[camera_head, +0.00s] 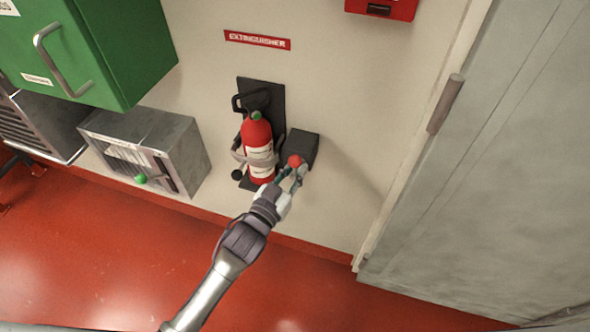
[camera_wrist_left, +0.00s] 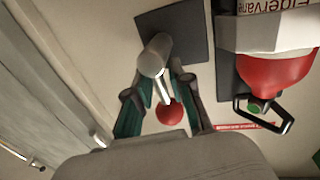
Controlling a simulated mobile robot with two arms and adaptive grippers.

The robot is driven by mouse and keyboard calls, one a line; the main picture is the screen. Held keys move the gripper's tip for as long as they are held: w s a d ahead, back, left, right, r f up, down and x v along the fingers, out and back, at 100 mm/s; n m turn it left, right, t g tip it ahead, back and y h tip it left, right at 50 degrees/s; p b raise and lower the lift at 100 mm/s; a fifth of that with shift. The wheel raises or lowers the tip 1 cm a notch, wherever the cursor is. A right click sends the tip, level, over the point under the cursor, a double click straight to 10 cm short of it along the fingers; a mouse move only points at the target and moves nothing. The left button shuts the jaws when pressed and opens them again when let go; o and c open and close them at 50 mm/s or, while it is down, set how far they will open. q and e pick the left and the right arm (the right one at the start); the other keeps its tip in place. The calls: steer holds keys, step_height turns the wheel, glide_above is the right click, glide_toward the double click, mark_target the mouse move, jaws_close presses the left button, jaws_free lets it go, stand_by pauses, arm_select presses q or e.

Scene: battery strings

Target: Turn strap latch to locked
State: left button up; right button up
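The strap latch is a grey metal hub and rod (camera_wrist_left: 155,55) ending in a red ball knob (camera_head: 295,161). It sits on a dark wall box (camera_head: 303,142) just right of the red fire extinguisher (camera_head: 258,138). A grey strap (camera_head: 241,156) crosses the extinguisher. My left gripper (camera_head: 295,172) is at the knob. In the left wrist view its two fingers (camera_wrist_left: 157,72) stand on either side of the rod and ball (camera_wrist_left: 169,112), with visible gaps beside the ball. Contact at the fingertips is unclear. My right gripper is out of view.
A green cabinet (camera_head: 95,45) and a grey metal box (camera_head: 140,150) with a green knob (camera_head: 140,179) are to the left. A grey door (camera_head: 490,160) with a handle (camera_head: 446,103) is to the right. The red floor below is open.

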arm_select(q)
jaws_close()
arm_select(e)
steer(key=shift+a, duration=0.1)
arm_select(q)
steer(key=shift+f, duration=0.1)
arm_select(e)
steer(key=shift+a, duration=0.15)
